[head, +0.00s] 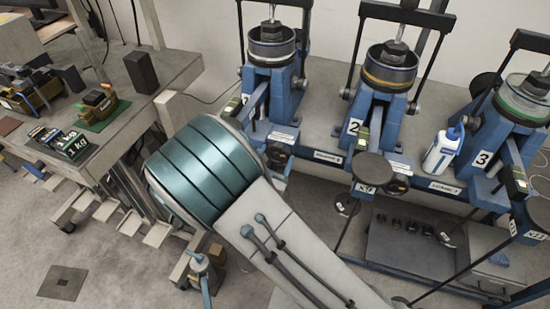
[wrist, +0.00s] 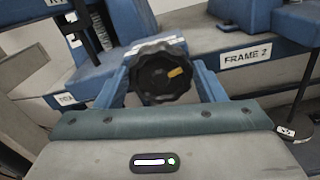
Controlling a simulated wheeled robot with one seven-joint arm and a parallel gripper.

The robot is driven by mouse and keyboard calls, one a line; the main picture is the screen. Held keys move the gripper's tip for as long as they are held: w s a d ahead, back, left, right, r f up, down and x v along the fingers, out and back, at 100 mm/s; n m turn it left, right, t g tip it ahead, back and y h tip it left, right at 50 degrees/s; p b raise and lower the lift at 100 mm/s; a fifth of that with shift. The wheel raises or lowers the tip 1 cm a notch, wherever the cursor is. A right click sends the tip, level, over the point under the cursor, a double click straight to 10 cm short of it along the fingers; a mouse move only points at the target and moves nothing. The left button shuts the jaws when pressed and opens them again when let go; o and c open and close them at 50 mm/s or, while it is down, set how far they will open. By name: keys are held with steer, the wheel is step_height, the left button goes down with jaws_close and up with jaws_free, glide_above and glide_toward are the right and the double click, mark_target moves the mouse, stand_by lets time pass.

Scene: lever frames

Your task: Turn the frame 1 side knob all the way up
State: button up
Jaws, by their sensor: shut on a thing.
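The frame 1 side knob (wrist: 160,82) is a black, lobed knob with a yellow mark right of its centre, seen in the wrist view. My gripper (wrist: 164,72) is shut on it, with one blue finger on each side. In the head view, frame 1 (head: 268,80) is the leftmost blue lever frame.
Frame 2 (head: 382,90) stands to the right, its name plate (wrist: 249,55) showing in the wrist view. Frame 3 (head: 505,125) is farther right, with a white-and-blue bottle (head: 443,150) beside it. A workbench (head: 170,68) stands on the left.

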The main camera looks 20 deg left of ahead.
steer(key=shift+f+b, duration=0.1)
steer(key=shift+b, duration=0.2)
steer(key=shift+m, duration=0.3)
steer(key=o, duration=1)
steer(key=s+a+b, duration=0.1)
steer(key=s, duration=1.2)
steer(key=shift+s+b, duration=0.35)
steer(key=shift+s, duration=0.05)
